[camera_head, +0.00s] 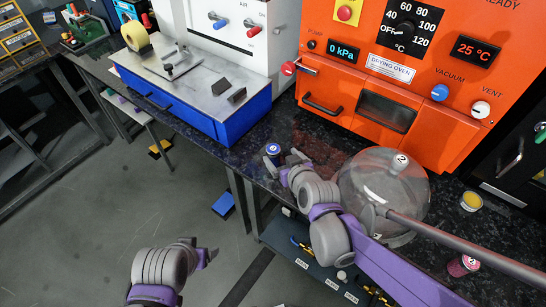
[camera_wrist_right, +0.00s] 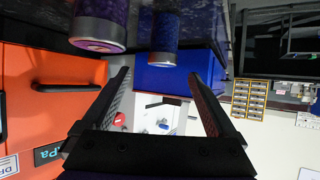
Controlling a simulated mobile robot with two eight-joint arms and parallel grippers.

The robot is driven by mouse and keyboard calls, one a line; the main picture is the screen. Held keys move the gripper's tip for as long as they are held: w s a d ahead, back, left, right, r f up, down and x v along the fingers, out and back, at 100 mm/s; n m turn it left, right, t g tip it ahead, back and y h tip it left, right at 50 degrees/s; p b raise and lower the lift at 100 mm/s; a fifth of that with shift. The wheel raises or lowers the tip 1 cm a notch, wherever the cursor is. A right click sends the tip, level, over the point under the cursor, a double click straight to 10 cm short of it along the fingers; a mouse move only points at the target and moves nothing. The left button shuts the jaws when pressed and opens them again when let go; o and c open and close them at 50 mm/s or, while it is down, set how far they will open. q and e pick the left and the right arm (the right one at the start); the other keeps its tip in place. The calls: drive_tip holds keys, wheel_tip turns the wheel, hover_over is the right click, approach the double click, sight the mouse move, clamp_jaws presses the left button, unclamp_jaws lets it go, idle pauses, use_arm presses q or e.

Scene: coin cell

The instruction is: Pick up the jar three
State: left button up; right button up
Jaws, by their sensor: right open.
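A small blue jar (camera_head: 272,149) stands near the front edge of the dark counter; the mark on its lid is too small to read. My right gripper (camera_head: 291,167) is just right of it, open and empty. In the right wrist view, a blue jar (camera_wrist_right: 165,38) shows above the space between the open fingers (camera_wrist_right: 160,85), and a purple jar (camera_wrist_right: 100,24) stands beside it. A pink jar (camera_head: 462,265) and a yellow-topped jar (camera_head: 471,201) are at the right in the head view. I cannot tell which is jar three. My left gripper (camera_head: 205,255) hangs low over the floor, its opening unclear.
A clear dome (camera_head: 362,185) marked 2 stands right of my right gripper. The orange drying oven (camera_head: 390,85) is behind, and a blue-based bench unit (camera_head: 215,115) is at the left. A lower shelf (camera_head: 320,280) with tools shows below the counter.

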sight(274, 150)
drive_tip(key=x, duration=0.7)
drive_tip(key=shift+w+a, duration=0.1)
drive_tip(key=shift+a, duration=0.15)
clamp_jaws()
idle(0.3)
